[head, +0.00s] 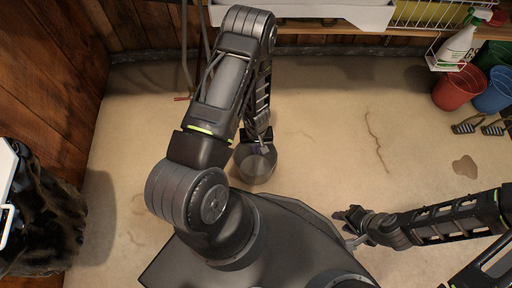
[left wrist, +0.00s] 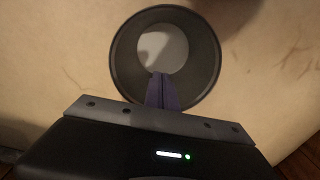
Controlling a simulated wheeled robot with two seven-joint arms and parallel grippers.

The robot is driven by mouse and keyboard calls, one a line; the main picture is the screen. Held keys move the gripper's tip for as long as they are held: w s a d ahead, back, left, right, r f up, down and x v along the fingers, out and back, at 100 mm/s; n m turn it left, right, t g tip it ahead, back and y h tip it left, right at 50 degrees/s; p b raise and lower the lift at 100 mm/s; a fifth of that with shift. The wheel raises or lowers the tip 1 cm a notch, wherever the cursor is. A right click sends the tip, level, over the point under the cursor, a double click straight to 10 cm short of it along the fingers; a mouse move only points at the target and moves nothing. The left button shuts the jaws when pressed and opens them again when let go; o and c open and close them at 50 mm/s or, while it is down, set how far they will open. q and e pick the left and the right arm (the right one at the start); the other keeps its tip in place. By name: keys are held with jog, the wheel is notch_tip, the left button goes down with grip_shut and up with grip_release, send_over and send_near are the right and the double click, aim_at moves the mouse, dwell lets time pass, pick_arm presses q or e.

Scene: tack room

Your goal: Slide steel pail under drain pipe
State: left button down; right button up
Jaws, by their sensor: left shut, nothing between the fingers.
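The grey steel pail (head: 254,174) stands upright on the floor in the head view, just beyond my base. My left gripper (head: 262,147) is at its far right side, partly hidden by my own arm. In the left wrist view I look down into the empty round pail (left wrist: 128,58). The left fingers (left wrist: 161,84) are shut together and overlap the pail's near rim and inside; I cannot tell whether they touch it. A thin grey pipe (head: 184,45) comes down at the back left. My right gripper (head: 347,228) is at lower right, away from the pail; its finger gap is unclear.
A white basin (head: 320,12) is above the back wall's base. Red (head: 460,88) and blue (head: 493,92) buckets stand at right below a spray bottle (head: 460,46). A black bag-like thing (head: 45,225) is at left. The floor between is mostly clear.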

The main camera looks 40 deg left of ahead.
pick_arm(q)
notch_tip(320, 180, down, 9)
jog(key=b, duration=0.3)
jog(key=shift+b, duration=0.35)
jog(key=shift+w+a+r, duration=0.15)
jog(key=shift+w+a, duration=0.75)
jog(key=shift+w, duration=0.2)
jog(key=shift+w+a+r+b, duration=0.1)
jog(key=shift+w+a+b, duration=0.25)
jog(key=shift+w+a, duration=0.1)
